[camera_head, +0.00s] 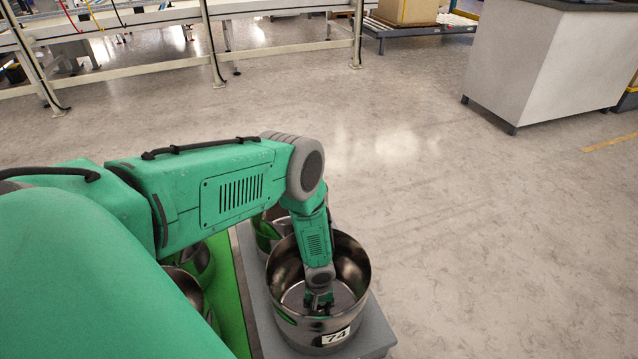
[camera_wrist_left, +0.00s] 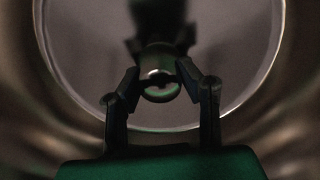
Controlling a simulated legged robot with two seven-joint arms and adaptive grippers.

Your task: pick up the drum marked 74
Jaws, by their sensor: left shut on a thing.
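The drum marked 74 (camera_head: 352,262) is an open, shiny metal drum with a white label reading 74 on its near side. It stands upright on a grey platform. My left arm reaches down into it, and my left gripper (camera_head: 318,300) is inside the drum. In the left wrist view, the fingers of my left gripper (camera_wrist_left: 160,80) are shut on a small rounded metal part in the middle of the drum (camera_wrist_left: 75,60). The drum's round floor and walls surround the gripper there. I cannot tell whether the drum is lifted. My right gripper is not in view.
Another metal drum (camera_head: 262,232) stands just behind, partly hidden by my arm. The grey platform (camera_head: 375,335) ends at open floor on the right. A white cabinet (camera_head: 535,65) stands far right.

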